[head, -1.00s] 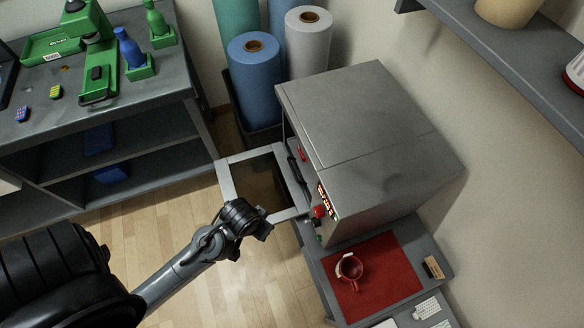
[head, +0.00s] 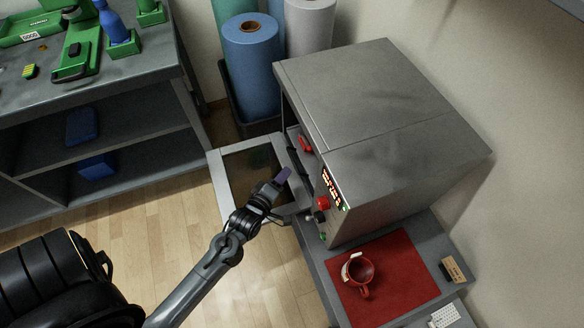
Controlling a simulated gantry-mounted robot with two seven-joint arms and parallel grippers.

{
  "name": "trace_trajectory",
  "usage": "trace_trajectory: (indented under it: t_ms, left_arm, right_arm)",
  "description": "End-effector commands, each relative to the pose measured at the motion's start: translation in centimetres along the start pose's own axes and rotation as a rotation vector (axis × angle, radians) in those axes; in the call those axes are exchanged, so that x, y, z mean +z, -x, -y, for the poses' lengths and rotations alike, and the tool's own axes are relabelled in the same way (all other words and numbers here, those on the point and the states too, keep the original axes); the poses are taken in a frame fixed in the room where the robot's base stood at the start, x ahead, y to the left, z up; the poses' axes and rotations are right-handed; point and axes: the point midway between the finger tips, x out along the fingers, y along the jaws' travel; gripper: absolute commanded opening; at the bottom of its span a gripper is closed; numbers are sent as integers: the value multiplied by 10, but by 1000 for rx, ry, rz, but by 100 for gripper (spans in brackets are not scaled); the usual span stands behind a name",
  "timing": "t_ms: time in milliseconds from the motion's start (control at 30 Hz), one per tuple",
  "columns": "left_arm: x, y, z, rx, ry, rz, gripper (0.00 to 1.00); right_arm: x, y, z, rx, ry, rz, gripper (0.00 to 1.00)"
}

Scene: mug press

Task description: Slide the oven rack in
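The grey oven (head: 375,105) stands at centre right, its door (head: 222,190) folded down flat to the left, with a dark glass pane in a light frame. A dark edge (head: 299,152) shows in the oven mouth; it may be the rack, but the oven's body hides most of the inside. A small red thing (head: 306,144) also shows in the mouth. My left gripper (head: 278,184) is over the open door, near the oven mouth, with a purplish tip pointing toward it. Its finger gap is not clear, and I see nothing held. My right gripper is out of view.
A red knob (head: 323,203) and lit display are on the oven front. A workbench (head: 130,80) stands left; blue (head: 252,75) and pale rolls stand behind.

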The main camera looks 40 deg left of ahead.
Motion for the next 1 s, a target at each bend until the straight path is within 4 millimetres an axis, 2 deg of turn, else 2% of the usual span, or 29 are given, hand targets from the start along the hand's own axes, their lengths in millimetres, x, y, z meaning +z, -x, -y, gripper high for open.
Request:
trace_trajectory:
  t_ms: [33,100,300,533,1000]
  left_arm:
    - [3,-10,24,22,51,-31,35]
    - [1,-17,37,47,104,-65,35]
    - [-1,-28,55,81,176,-114,35]
    - [-5,-47,54,88,187,-122,35]
    - [-13,-117,50,86,185,-120,35]
  right_arm:
    - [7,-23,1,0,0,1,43]
    - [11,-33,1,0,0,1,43]
    - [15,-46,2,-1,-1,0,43]
    - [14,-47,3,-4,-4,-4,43]
    - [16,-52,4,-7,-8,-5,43]
